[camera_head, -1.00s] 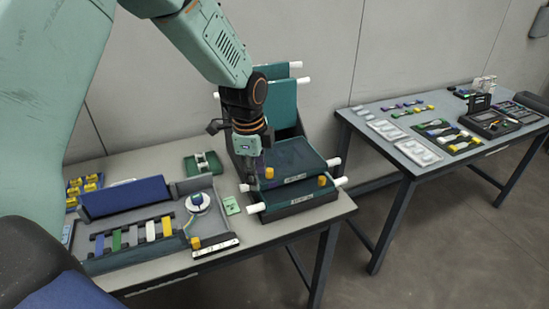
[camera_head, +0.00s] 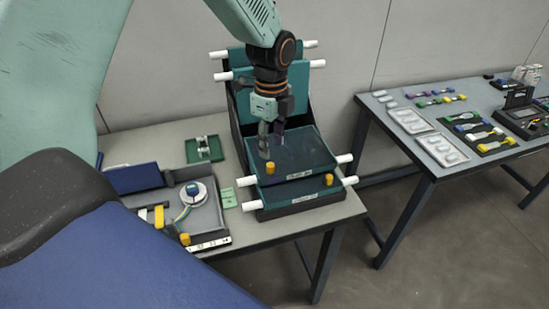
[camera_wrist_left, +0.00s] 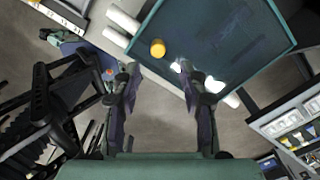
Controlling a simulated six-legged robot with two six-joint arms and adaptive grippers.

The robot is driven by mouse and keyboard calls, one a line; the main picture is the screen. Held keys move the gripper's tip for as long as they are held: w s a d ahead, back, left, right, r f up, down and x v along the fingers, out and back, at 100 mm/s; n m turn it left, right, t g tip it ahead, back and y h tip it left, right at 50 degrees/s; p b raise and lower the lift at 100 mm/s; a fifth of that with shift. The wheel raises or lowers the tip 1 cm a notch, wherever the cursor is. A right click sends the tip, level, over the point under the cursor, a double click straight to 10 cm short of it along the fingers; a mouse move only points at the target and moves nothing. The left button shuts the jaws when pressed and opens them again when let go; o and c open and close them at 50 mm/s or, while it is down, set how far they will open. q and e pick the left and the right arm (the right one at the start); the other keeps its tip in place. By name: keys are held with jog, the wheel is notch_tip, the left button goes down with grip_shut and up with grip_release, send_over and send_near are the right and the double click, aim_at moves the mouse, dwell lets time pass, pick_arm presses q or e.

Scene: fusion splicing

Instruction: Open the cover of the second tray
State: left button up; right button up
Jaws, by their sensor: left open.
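A stack of dark teal trays stands on the left table. The upper lying tray cover (camera_head: 305,158) has a yellow knob (camera_head: 270,168) near its front left. A lower tray (camera_head: 300,196) sits beneath it with its own yellow knob (camera_head: 328,179) at the front right. Two teal panels (camera_head: 300,88) stand upright behind. I cannot tell which tray is the second. My left gripper (camera_head: 270,148) is open above the upper cover, just behind the left knob. In the left wrist view, the open gripper (camera_wrist_left: 160,72) has the knob (camera_wrist_left: 157,48) ahead, between its fingers and apart from them. My right gripper is not in view.
White pegs (camera_head: 342,159) stick out from the stack's sides. A grey work tray (camera_head: 207,218) with a white reel (camera_head: 193,192) and a green tray (camera_head: 204,149) lie to the left. Another table (camera_head: 405,165) with parts stands right, across a gap.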

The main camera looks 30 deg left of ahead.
aim_at(271, 165)
pick_arm(q)
notch_tip(271, 165, down, 6)
jog(key=shift+f, duration=0.25)
jog(key=shift+s+r, duration=0.1)
jog(key=shift+s, duration=0.3)
jog(key=shift+w, duration=0.35)
jog(key=c, duration=0.6)
jog(key=shift+s, duration=0.2)
grip_shut()
